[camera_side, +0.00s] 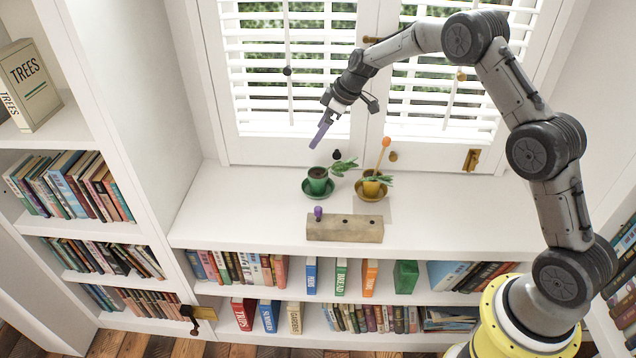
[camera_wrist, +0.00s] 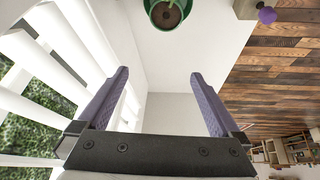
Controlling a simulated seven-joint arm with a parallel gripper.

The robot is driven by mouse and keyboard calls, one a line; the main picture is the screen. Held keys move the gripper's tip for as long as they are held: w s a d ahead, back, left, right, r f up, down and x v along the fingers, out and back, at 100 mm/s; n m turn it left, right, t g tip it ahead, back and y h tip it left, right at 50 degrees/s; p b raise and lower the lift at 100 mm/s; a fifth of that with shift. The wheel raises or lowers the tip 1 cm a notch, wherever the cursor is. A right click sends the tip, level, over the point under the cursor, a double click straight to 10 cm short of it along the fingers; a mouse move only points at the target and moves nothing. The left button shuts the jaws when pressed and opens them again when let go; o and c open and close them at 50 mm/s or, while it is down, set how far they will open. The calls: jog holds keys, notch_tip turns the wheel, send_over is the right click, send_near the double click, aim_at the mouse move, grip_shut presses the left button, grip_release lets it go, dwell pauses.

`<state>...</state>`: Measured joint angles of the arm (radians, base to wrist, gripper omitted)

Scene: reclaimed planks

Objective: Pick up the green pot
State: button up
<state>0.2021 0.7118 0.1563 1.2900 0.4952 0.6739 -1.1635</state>
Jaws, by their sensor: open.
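The green pot (camera_side: 317,183) stands upright on a green saucer (camera_side: 313,194) on the white window-seat shelf, with dark soil inside. In the wrist view the pot (camera_wrist: 167,13) is at the top edge, partly cut off, beyond my fingertips. My gripper (camera_side: 321,135) is above the shelf near the window, up from the pot and apart from it. In the wrist view my gripper (camera_wrist: 158,75) has its two purple fingers spread wide with nothing between them.
A yellow pot (camera_side: 371,187) with an orange-topped stick (camera_side: 384,150) stands on a saucer to the right. A wooden block (camera_side: 345,228) with a purple knob (camera_side: 318,214) lies in front. The window blinds (camera_side: 290,75) are close behind my gripper. The shelf's left is clear.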

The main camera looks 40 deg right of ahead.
send_near(318, 174)
jog(key=shift+w+a+f+g, duration=0.4)
jog(key=shift+w+a+f, duration=0.35)
jog(key=shift+w+f, duration=0.15)
jog(key=shift+f, duration=0.85)
jog(key=x, duration=0.5)
jog(key=shift+f, duration=0.2)
jog(key=shift+r, duration=0.1)
grip_shut()
